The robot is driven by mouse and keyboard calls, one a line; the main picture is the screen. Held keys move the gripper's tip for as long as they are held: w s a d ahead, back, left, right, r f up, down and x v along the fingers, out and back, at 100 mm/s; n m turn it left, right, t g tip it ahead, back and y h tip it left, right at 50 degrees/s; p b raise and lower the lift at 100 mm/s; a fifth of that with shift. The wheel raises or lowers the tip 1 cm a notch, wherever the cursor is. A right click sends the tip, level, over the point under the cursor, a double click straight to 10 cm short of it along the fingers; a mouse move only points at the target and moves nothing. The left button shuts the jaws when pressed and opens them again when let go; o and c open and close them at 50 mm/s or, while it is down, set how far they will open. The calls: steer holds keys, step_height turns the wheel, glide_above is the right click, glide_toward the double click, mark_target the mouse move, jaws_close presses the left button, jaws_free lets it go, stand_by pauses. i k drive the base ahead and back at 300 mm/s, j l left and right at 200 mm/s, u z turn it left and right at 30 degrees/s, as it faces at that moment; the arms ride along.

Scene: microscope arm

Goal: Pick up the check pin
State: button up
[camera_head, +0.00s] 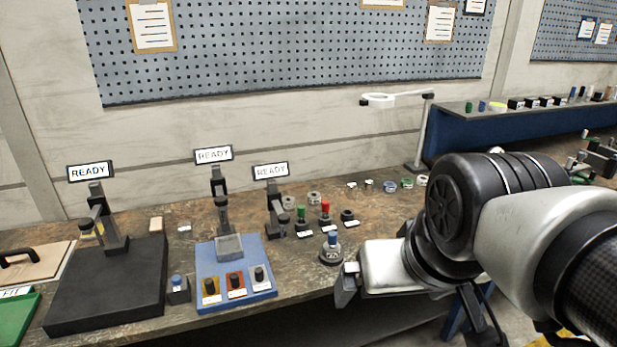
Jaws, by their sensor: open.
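No label that I can read says which piece is the check pin. A blue-topped pin (332,241) stands upright in a dark round base near the bench's front edge. A green-topped pin (301,213) and a red-topped pin (325,208) stand behind it. Another small blue-topped piece (177,283) sits in a dark block left of the blue plate. My gripper (347,284) is at the front edge of the bench, just right of and in front of the blue-topped pin, apart from it. It is open, and nothing shows between its fingers, though they are partly hidden by the hand.
A blue plate (272,281) with coloured blocks and a black plate (75,312) each carry an upright instrument with a READY sign. My arm covers the right part of the bench.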

mark_target(332, 237)
steer(key=i+l, duration=0.2)
steer(key=i, duration=0.2)
steer(key=i+l, duration=0.2)
steer(key=i, duration=0.2)
steer(key=i+l, duration=0.2)
steer(key=i, duration=0.2)
